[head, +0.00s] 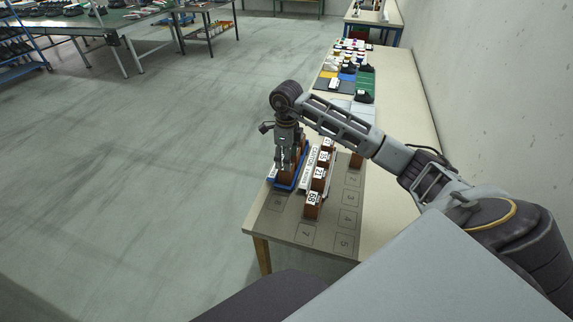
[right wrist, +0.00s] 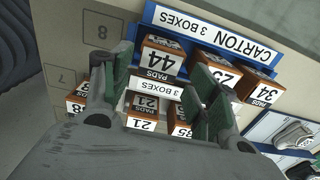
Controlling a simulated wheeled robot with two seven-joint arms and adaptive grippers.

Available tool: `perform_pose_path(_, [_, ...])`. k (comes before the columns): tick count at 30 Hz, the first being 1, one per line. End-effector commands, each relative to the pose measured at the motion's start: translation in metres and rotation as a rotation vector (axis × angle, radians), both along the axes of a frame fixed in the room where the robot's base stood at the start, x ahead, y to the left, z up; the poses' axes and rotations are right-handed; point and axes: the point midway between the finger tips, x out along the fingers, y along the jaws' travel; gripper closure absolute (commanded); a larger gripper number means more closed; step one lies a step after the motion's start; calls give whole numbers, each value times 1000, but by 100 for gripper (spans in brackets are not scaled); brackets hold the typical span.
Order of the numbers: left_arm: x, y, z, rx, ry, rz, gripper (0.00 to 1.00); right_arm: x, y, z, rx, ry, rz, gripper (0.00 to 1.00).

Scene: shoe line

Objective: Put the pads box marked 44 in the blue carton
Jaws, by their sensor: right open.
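The pads box marked 44 (right wrist: 163,60) is brown with a white label. It stands at one end of the blue carton (right wrist: 150,12), in line with boxes marked 25 (right wrist: 218,70) and 34 (right wrist: 262,94). In the head view the blue carton (head: 291,185) lies at the table's left edge, under my right gripper (head: 284,166), which hides part of its boxes. My right gripper (right wrist: 163,75) is open and points down, with its fingers on either side of box 44 in the wrist view. Whether they touch it I cannot tell. My left gripper is not in view.
A second carton with a white label (head: 318,163) stands beside the blue one, holding boxes marked 21 (right wrist: 146,106) and 35. Another box (head: 312,208) stands nearer on the numbered mat (head: 285,228). Several shoes (head: 363,96) lie farther along the table. The mat's near part is clear.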

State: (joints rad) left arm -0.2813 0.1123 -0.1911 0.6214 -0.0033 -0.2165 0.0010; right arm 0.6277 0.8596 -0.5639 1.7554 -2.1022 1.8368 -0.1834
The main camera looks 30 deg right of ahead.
Motion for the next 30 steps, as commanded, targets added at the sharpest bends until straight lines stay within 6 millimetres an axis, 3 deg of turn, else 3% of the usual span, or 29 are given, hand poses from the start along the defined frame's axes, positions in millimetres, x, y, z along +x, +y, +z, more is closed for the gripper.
perform_pose_path(9, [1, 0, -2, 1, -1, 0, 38, 1, 0, 44, 0, -3, 0, 41])
perform_pose_path(15, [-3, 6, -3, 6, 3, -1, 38, 0, 0, 61, 0, -1, 0, 41])
perform_pose_path(30, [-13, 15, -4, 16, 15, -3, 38, 0, 0, 68, 0, 0, 0, 41])
